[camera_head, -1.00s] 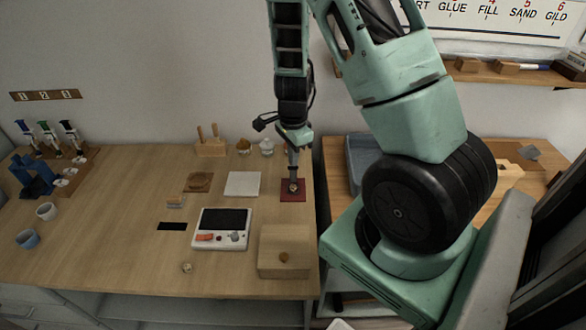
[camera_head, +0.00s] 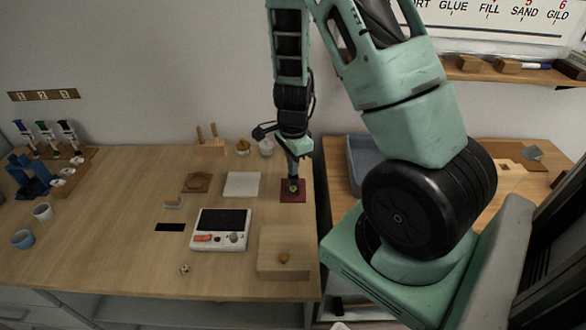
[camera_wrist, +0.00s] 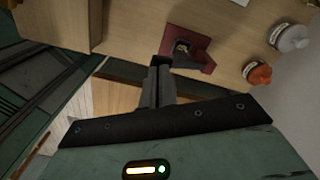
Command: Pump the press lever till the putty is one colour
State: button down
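My gripper (camera_head: 293,178) points down over a dark red square base (camera_head: 300,196) at the table's right end. Its fingers look closed together, with nothing visible between them. A small gold-brown piece (camera_wrist: 183,47) sits on the red base, right beside the fingertips in the wrist view; I cannot tell whether they touch. A blue stand-like device (camera_head: 28,176) stands at the far left and may be the press. I cannot make out a lever or the putty with certainty.
A white device with a dark screen (camera_head: 220,230) and a wooden box (camera_head: 284,252) stand in front. A white square (camera_head: 242,184) lies left of the red base. Two small jars (camera_head: 266,147) stand behind. The table's left-centre is mostly clear.

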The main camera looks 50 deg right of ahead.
aim_at(293, 179)
jog(key=shift+s+a+f+b, duration=0.15)
jog(key=shift+f+b, duration=0.3)
jog(key=shift+f, duration=0.05)
jog(key=shift+s+a+f+b, duration=0.1)
jog(key=shift+f+b, duration=0.3)
jog(key=shift+f, duration=0.15)
jog(key=shift+s+a+f+b, duration=0.1)
jog(key=shift+f+b, duration=0.3)
jog(key=shift+f+b, duration=0.85)
jog(key=shift+f, duration=0.15)
dwell(0.9)
jog(key=shift+r+p, duration=0.8)
jog(key=shift+p, duration=0.1)
jog(key=shift+f+b, duration=0.55)
jog(key=shift+f, duration=0.2)
dwell(0.8)
